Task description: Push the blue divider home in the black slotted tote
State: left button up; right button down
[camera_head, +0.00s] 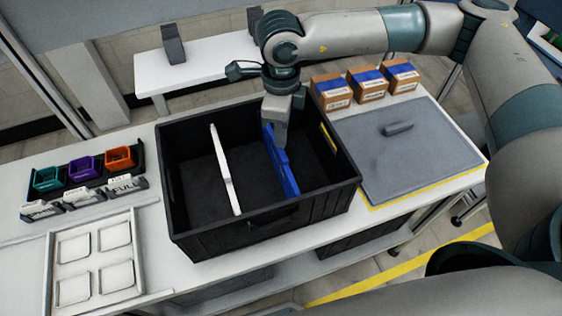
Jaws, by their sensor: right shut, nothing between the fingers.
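The black slotted tote (250,229) stands on the white table in the middle of the head view. The blue divider (287,174) stands in it, right of the middle, running front to back. A white divider (225,170) stands in the tote to its left. My right gripper (283,143) points down over the far part of the blue divider, shut and empty. Its fingertips are at or just beside the divider's top edge; I cannot tell whether they touch. It hides part of the divider. I cannot tell how deep the divider sits. My left gripper is not in view.
Several small coloured bins (84,170) with labels stand at the left, above a white tray (95,262). At the right lie a grey mat (424,160) with a small grey block (397,129), and three brown boxes (367,84) behind it.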

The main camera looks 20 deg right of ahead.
jog(key=shift+r, duration=0.1)
notch_tip(320, 180, up, 7)
jog(key=p, duration=0.1)
dwell(0.9)
dwell(0.5)
